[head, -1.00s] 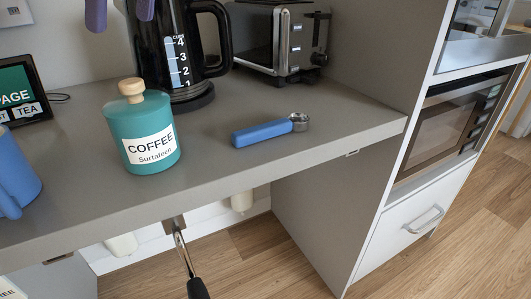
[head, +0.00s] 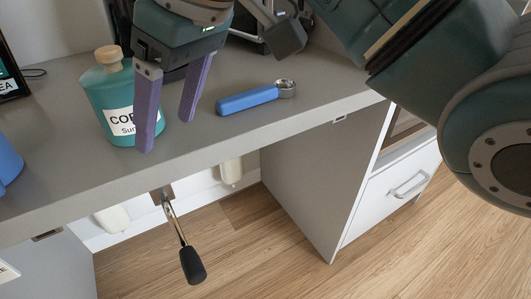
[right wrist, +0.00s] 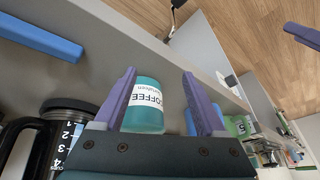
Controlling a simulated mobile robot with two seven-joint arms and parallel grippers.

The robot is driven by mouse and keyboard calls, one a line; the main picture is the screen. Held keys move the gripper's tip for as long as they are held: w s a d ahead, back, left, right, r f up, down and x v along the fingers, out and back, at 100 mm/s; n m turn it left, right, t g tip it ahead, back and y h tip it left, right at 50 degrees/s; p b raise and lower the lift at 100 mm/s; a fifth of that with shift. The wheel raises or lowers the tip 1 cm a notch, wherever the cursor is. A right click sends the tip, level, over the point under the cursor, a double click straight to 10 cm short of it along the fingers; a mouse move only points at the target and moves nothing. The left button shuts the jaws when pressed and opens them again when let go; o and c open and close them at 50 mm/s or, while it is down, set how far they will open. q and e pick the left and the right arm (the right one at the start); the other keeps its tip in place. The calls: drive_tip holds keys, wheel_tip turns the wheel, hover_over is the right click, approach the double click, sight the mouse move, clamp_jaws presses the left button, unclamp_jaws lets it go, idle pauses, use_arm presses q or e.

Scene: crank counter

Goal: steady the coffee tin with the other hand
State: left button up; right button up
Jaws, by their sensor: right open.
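The teal coffee tin (head: 97,100) stands upright on the counter, with a round wooden knob on its lid. My right gripper (head: 166,133) is open and comes down from above beside the tin. One purple finger overlaps the tin's right side in the head view; the other is further right. In the right wrist view, the tin (right wrist: 150,118) shows between the spread fingers (right wrist: 160,73), nearer the left one. I cannot tell whether a finger touches it. A purple finger (right wrist: 302,37) at the right wrist view's right edge looks like my left gripper; its opening is not shown.
A blue-handled scoop (head: 250,98) lies right of the tin. A crank with a black grip (head: 193,265) hangs below the counter's front edge. A blue mug (head: 8,165) is at the left. Counter between tin and mug is clear.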

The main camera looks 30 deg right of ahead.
drive_tip(key=s+d+f+m, duration=0.1)
drive_tip(key=s+d+f, duration=0.2)
drive_tip(key=s+f, duration=0.2)
drive_tip(key=s+d+f+m+h, duration=0.1)
drive_tip(key=s+d+f+m, duration=0.1)
drive_tip(key=s, duration=0.7)
drive_tip(key=shift+s+d+f+h, duration=0.3)
drive_tip(key=shift+d+f, duration=0.45)
drive_tip(key=shift+f, duration=0.6)
drive_tip(key=shift+w, duration=0.1)
